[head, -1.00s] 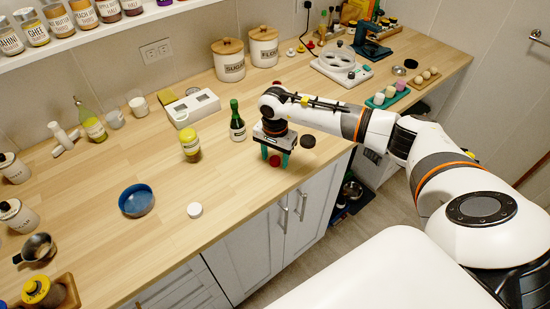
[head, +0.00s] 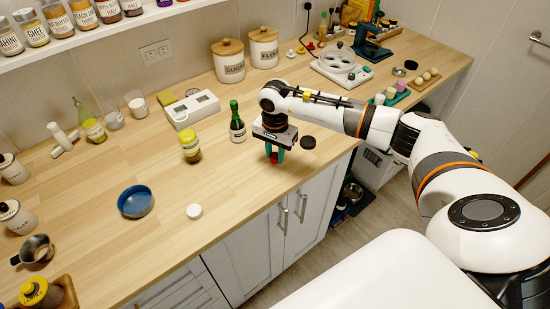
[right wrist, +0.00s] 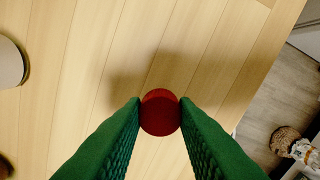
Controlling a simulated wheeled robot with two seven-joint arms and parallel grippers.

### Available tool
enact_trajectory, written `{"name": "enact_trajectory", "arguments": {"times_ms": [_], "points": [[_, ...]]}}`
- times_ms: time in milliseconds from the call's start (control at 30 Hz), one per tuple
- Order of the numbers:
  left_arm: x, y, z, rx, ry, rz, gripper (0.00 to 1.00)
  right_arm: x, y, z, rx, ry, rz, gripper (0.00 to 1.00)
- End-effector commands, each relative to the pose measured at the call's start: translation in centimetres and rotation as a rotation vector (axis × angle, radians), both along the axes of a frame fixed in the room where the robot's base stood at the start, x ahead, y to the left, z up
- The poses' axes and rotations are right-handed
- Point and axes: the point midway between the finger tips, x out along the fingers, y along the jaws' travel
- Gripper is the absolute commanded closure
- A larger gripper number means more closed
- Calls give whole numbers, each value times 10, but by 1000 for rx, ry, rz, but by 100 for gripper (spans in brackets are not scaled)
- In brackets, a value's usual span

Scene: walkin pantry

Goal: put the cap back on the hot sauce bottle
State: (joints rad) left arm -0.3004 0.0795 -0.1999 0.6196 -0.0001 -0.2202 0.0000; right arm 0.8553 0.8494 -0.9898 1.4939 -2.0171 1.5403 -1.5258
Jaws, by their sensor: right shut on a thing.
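My right gripper (head: 275,156) points down over the counter near its front edge. Its green fingers are shut on a small round red cap (right wrist: 160,112), one finger on each side. The cap is at or just above the wood; I cannot tell which. The cap also shows small between the fingers in the head view. A dark green-necked bottle (head: 237,127) with a white label stands upright just left of the gripper, apart from it. It looks like the hot sauce bottle, but its label is too small to read. My left gripper is not in view.
A black round lid (head: 308,142) lies right of the gripper. A yellow-lidded jar (head: 190,150), a white scale-like device (head: 192,110), a white cap (head: 194,211) and a blue bowl (head: 136,204) are to the left. The wooden counter (head: 235,175) in front of the bottle is clear.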

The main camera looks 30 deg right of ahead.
Motion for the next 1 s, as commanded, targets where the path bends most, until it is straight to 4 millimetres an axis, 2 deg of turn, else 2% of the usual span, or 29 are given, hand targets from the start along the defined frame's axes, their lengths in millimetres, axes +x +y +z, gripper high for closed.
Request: {"name": "enact_trajectory", "arguments": {"times_ms": [200, 400, 567, 867, 1000], "points": [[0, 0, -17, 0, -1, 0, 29, 1, 0, 43, -1, -6, 1, 95], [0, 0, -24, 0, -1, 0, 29, 1, 0, 73, 0, -4, 0, 95], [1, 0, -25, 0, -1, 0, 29, 0, 0, 82, -1, 0, 0, 95], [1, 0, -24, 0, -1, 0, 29, 0, 0, 82, -1, 0, 1, 95], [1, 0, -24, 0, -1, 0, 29, -7, 12, 81, -3, -2, 72, 95]]}}
